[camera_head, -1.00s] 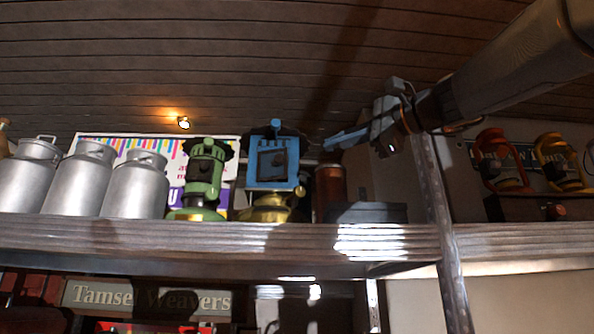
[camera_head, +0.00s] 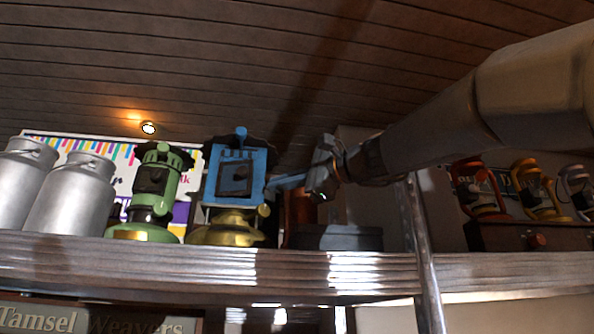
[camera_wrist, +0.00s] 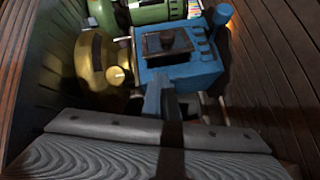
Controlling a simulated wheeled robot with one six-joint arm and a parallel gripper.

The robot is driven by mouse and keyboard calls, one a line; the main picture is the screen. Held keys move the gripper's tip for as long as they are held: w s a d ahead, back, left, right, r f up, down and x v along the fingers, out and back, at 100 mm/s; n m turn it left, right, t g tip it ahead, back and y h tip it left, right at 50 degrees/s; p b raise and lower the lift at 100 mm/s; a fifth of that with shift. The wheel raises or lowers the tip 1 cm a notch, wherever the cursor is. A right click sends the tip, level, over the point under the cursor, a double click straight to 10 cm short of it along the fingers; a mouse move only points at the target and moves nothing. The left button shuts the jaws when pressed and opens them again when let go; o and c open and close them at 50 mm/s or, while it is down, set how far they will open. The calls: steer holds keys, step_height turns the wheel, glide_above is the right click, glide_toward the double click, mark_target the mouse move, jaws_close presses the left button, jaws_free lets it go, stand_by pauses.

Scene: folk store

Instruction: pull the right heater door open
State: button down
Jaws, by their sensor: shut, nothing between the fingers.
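The right heater (camera_head: 217,191) is blue, with a square dark door (camera_head: 234,178) on its front, and sits on a brass base (camera_head: 225,229) on the shelf. A green heater (camera_head: 153,183) stands to its left. My gripper (camera_head: 276,183) is shut and empty, close beside the blue heater's right side; whether it touches cannot be told. In the wrist view the blue heater (camera_wrist: 203,68) lies sideways, its door (camera_wrist: 167,46) facing up with a dark knob, and appears closed. My gripper's fingers (camera_wrist: 162,84) reach to the heater's near edge.
Silver milk cans (camera_head: 77,195) stand left on the shelf (camera_head: 200,268). A dark box (camera_head: 337,238) and a copper-brown cylinder (camera_head: 299,207) stand just right of the blue heater. A metal post (camera_head: 423,260) rises in front of the shelf. Red and orange lanterns (camera_head: 480,190) stand farther right.

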mark_target(246, 179)
steer(key=a+p, duration=0.1)
steer(key=a, duration=0.1)
steer(key=s+a+r+p, duration=0.1)
steer(key=shift+s+a+r, duration=0.2)
steer(key=shift+a, duration=0.2)
steer(key=shift+a+p, duration=0.25)
steer(key=shift+p, duration=0.05)
steer(key=shift+s, duration=0.1)
